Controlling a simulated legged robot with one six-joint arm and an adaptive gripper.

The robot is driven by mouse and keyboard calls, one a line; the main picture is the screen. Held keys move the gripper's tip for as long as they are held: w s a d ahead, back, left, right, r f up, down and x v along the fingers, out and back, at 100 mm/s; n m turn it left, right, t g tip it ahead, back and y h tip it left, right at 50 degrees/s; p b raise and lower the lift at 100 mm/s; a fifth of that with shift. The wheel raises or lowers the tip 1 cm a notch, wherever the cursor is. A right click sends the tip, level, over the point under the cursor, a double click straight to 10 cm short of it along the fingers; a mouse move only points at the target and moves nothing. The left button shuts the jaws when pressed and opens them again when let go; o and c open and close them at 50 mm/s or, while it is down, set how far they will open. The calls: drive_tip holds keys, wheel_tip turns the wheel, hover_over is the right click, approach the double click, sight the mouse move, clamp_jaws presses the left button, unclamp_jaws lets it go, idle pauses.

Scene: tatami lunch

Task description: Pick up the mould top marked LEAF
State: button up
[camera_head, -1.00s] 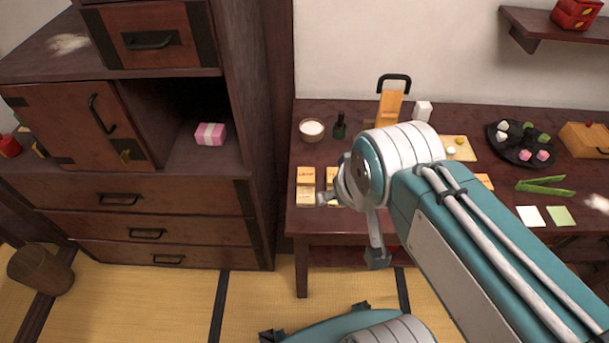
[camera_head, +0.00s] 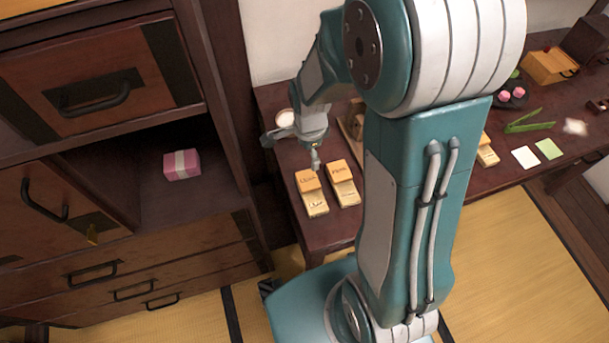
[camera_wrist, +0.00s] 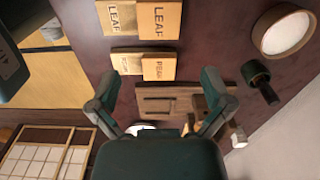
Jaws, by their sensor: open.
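An orange block marked LEAF (camera_wrist: 159,20) lies on the dark table at the top of the wrist view, against a paler LEAF block (camera_wrist: 116,17). In the head view the orange LEAF block (camera_head: 308,180) is at the table's left end, the paler one (camera_head: 315,204) in front of it. In the head view my gripper (camera_head: 314,160) hangs just behind the LEAF block, apparently above the table.
The wooden cabinet (camera_head: 95,90) stands close on the left. White and green cards (camera_head: 526,157) and green tongs (camera_head: 528,122) lie farther right.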

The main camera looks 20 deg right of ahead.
drive_tip(key=f, duration=0.1)
hover_over(308, 179)
drive_tip(key=shift+m, duration=0.3)
wheel_tip(308, 179, down, 6)
drive_tip(key=shift+s+r, duration=0.1)
drive_tip(key=shift+r, duration=0.15)
drive_tip(key=shift+a+f, duration=0.2)
drive_tip(key=shift+f, duration=0.35)
drive_tip(key=f, duration=0.4)
drive_tip(key=shift+d+f, duration=0.15)
drive_tip(key=shift+d, duration=0.1)
drive_tip(key=shift+a, duration=0.1)
drive_tip(key=c, duration=0.7)
